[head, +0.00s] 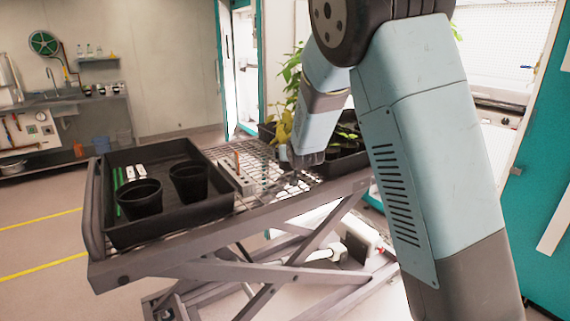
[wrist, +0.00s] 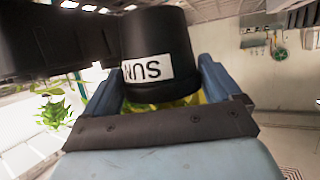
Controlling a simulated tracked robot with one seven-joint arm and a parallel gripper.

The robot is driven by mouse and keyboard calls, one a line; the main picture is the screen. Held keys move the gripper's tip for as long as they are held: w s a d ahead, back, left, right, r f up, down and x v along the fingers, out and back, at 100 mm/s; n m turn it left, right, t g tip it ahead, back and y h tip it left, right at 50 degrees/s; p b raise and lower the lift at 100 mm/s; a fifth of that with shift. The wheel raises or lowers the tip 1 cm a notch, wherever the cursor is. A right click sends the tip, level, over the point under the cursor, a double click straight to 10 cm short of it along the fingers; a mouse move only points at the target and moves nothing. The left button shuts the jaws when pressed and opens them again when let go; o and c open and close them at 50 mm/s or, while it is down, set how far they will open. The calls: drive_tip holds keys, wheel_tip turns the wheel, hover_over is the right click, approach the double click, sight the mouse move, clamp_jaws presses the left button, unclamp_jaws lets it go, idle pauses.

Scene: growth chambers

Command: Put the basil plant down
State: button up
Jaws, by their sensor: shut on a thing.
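My gripper (wrist: 160,82) is shut on a black pot (wrist: 158,50) with a white label reading "SUN", upside down in the wrist view. That view is inverted, so the pot is about upright, with yellow-green leaves (wrist: 188,101) at its rim, partly hidden by my gripper. I take this as the basil plant. In the head view, my gripper (head: 300,160) is over the far right part of the wire-mesh cart (head: 262,193), near yellow leaves (head: 283,128). The held pot is mostly hidden there. I cannot tell whether its base touches anything.
A black tray (head: 207,211) with two dark pots (head: 139,199) (head: 189,181) fills the cart's left end. Another black tray (head: 345,165) with small plants stands behind my gripper. A taller green plant (head: 292,75) rises behind. Some mesh between the trays is bare, beside a small boxy item (head: 236,178).

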sight(289, 162)
drive_tip(key=shift+w+a+f, duration=0.25)
drive_tip(key=shift+a+f, duration=0.1)
drive_tip(key=shift+f, duration=1.65)
drive_tip(key=shift+f, duration=0.1)
drive_tip(key=o, duration=1)
drive_tip(key=shift+c, duration=0.2)
drive_tip(key=shift+s+r, duration=0.25)
drive_tip(key=shift+s, duration=0.1)
drive_tip(key=v, duration=1.1)
drive_tip(key=shift+s, duration=0.15)
drive_tip(key=shift+d, duration=0.15)
